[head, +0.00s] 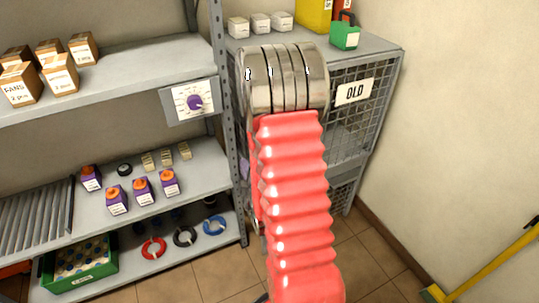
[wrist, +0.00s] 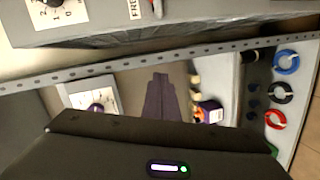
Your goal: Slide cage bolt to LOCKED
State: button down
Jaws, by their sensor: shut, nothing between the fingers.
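The wire-mesh cage (head: 345,125) stands at the right of the shelving in the head view, with a white OLD sign (head: 354,91) on it. My red arm covers its left part, and I cannot make out the bolt or a LOCKED mark in either view. My gripper (wrist: 160,80) shows in the wrist view as dark fingers, shut and empty, pointing towards the shelving. In the head view the gripper is hidden or too unclear to tell behind my arm. I see no contact between the fingers and anything.
A rack upright (head: 230,120) stands left of my arm. A panel with a purple knob (head: 195,102) hangs on the shelf edge. Shelves hold cartons (head: 60,72), purple-orange boxes (head: 142,189) and coloured rings (head: 153,247). A yellow object (head: 480,268) stands at right; floor is free before it.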

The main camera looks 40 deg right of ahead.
jog(key=s+d+f+n+t+h, duration=0.1)
jog(key=s+d+f+n+h, duration=0.1)
jog(key=s, duration=0.4)
jog(key=shift+d+f+h, duration=0.3)
jog(key=shift+d+f, duration=0.4)
jog(key=shift+w, duration=0.15)
jog(key=w+d, duration=0.7)
jog(key=d, duration=0.1)
jog(key=shift+d, duration=0.4)
jog(key=shift+w+r, duration=0.1)
